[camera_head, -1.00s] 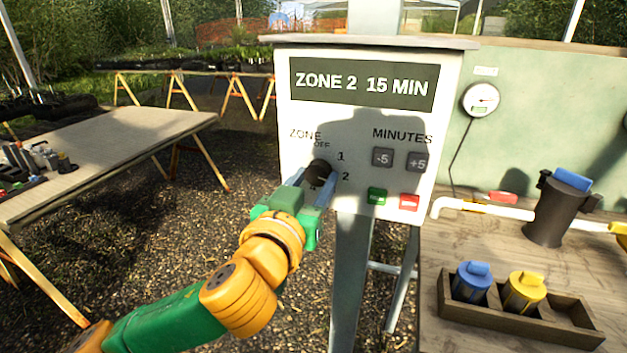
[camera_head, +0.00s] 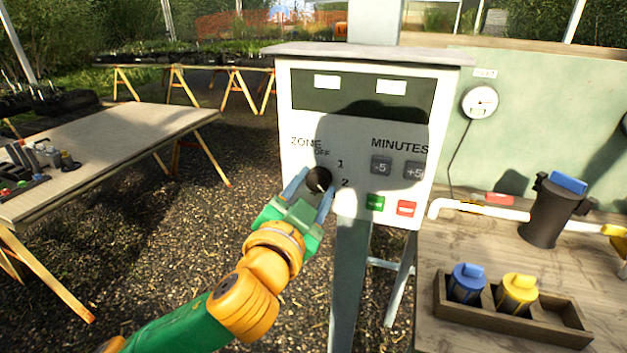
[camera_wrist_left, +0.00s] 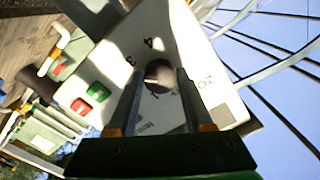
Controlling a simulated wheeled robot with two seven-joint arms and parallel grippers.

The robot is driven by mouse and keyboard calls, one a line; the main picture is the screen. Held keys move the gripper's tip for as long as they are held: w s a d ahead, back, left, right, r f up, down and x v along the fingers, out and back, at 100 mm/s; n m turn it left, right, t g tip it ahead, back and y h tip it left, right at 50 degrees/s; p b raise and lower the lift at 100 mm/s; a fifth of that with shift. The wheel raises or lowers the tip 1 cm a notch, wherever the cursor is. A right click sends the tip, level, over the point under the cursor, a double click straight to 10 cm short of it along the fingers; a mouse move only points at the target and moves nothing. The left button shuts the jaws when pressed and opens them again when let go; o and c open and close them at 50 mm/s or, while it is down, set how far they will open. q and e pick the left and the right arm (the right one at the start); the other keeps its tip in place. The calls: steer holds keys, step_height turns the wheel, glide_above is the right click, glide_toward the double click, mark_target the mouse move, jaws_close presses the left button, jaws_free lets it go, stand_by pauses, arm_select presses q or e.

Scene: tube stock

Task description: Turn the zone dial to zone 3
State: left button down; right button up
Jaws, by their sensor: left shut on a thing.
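The black zone dial (camera_head: 319,180) is on the front of the white control box (camera_head: 300,120), left of the printed 1 and 2. It also shows in the left wrist view (camera_wrist_left: 158,73), with a 3 and a 4 printed near it. My left gripper (camera_head: 318,183) is shut on the dial, one finger on each side. Which number the dial points at cannot be told. The dark display (camera_head: 364,104) shows two pale blocks and no readable text. My right gripper is not in view.
Minutes buttons (camera_head: 381,166), a green button (camera_head: 375,203) and a red button (camera_head: 406,209) sit right of the dial. A wooden bench with a tray (camera_head: 440,300) of blue and yellow capped filters stands at right. A table (camera_head: 110,150) stands at left.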

arm_select(q)
steer(key=shift+m+p, duration=0.75)
steer(key=shift+m, duration=0.65)
steer(key=shift+c, duration=1.5)
jaws_free()
steer(key=b+v, duration=0.1)
steer(key=v, duration=0.6)
